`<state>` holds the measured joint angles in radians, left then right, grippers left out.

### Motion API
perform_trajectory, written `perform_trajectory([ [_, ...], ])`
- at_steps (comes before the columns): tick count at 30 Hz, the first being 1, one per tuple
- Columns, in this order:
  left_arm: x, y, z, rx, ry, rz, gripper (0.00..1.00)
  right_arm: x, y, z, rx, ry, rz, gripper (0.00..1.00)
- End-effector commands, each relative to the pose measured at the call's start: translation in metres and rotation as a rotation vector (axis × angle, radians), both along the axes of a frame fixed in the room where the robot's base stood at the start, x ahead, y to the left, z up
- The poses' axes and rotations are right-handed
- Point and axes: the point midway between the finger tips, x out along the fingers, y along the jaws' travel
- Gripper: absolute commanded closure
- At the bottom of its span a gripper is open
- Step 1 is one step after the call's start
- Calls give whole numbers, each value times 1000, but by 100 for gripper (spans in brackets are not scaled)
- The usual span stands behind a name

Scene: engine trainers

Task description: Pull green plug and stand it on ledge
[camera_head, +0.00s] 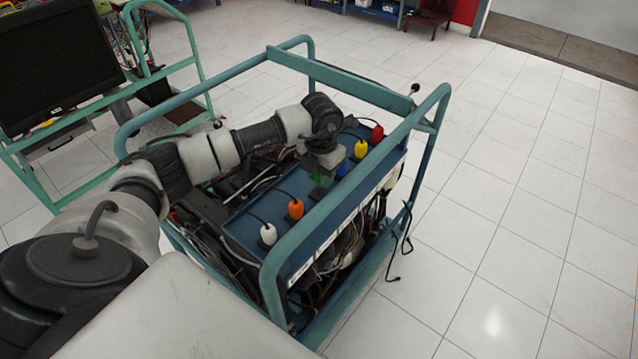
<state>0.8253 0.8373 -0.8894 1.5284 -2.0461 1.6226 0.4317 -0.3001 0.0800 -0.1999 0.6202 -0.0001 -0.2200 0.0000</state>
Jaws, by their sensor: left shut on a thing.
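The green plug (318,180) shows only in part, under my left gripper (321,176), which is shut on it. The gripper points down over the blue ledge (245,226) of the engine trainer. Most of the plug and the fingertips are dark and hard to make out, so I cannot tell whether the plug is still seated or lifted. My right gripper is out of view.
Along the ledge stand a white plug (268,234), an orange plug (296,209), a blue plug (342,168), a yellow plug (361,149) and a red plug (377,133), with cables. The teal frame rail (345,205) runs along the near right side. A monitor (55,65) stands at left.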

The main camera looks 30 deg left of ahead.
Motion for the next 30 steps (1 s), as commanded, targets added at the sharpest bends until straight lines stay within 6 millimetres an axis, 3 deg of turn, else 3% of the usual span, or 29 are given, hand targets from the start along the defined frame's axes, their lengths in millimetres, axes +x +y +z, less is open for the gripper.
perform_trajectory([
  [15,0,0,22,0,0,1,100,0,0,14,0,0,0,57],
  [30,0,0,24,0,0,66,100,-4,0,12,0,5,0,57],
])
